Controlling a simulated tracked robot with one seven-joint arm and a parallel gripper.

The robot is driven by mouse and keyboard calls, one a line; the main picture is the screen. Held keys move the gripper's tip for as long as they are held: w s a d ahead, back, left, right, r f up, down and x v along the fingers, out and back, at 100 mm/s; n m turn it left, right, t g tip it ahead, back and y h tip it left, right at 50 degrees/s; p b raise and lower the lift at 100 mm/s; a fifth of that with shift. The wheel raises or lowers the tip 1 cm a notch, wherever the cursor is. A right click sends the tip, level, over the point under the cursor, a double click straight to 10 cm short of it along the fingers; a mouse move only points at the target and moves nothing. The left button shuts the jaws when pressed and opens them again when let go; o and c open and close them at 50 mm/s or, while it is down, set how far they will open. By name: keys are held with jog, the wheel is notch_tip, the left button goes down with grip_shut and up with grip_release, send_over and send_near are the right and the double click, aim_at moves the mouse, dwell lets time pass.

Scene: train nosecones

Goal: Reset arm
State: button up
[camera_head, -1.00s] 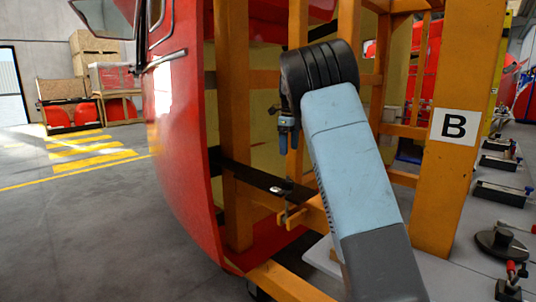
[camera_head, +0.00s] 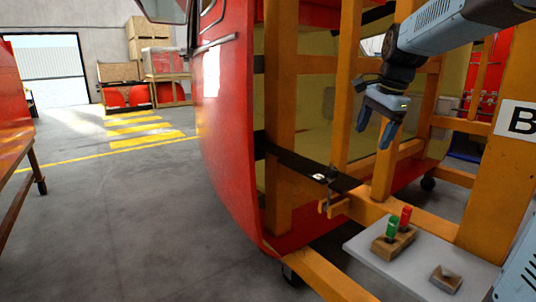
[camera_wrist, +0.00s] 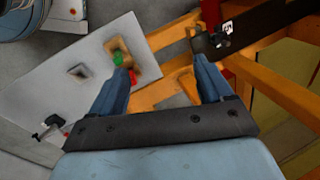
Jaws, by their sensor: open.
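My gripper (camera_head: 377,133) hangs from my arm at the upper right of the head view, in front of the orange frame (camera_head: 279,120). Its two blue fingers point down and are apart, with nothing between them. In the wrist view, the open fingers (camera_wrist: 163,85) reach over the grey tray's edge and the orange beams. My arm is bent, with its blue link running to the upper right.
A red nosecone (camera_head: 228,130) stands left of the orange frame. A grey tray (camera_head: 365,247) holds a wooden block (camera_head: 393,242) with green and red handled pieces, and a smaller block (camera_head: 446,279). A black strap (camera_head: 290,163) crosses the frame.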

jog(key=s+a+f+n+t, duration=0.1)
jog(key=s+f+n, duration=0.1)
jog(key=s+n, duration=0.2)
jog(key=s+a+f+n+t+h, duration=0.1)
jog(key=s+f+n, duration=0.2)
jog(key=s, duration=0.8)
jog(key=s+a+f+n, duration=0.1)
jog(key=s+f+n, duration=0.1)
jog(key=s+n, duration=0.4)
jog(key=shift+s+f+t, duration=0.4)
jog(key=shift+s, duration=0.45)
